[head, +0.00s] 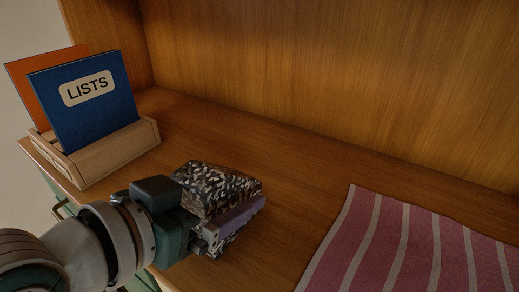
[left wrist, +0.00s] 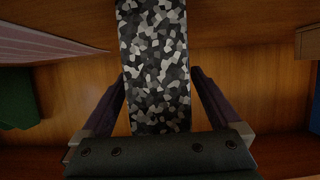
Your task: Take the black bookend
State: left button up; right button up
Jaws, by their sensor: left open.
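The black bookend (head: 220,183), a wedge-like block speckled with white and grey chips, stands on the wooden surface near its front edge. In the left wrist view the bookend (left wrist: 155,60) runs down the middle of the picture. My left gripper (head: 240,203) is open, with its purple fingers reaching along the bookend. The left wrist view shows one finger of this gripper (left wrist: 159,78) on each side of the bookend, with narrow gaps. The far finger is hidden behind the bookend in the head view. My right gripper is out of view.
A wooden holder (head: 115,151) with a blue "LISTS" folder (head: 90,110) and an orange folder (head: 30,75) stands at the left. A pink striped cloth (head: 400,245) lies at the right. A wooden panel (head: 330,70) rises behind. The surface behind the bookend is clear.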

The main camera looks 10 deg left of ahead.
pick_arm(q)
grip_shut()
dwell(0.8)
jog(key=shift+r, duration=0.15)
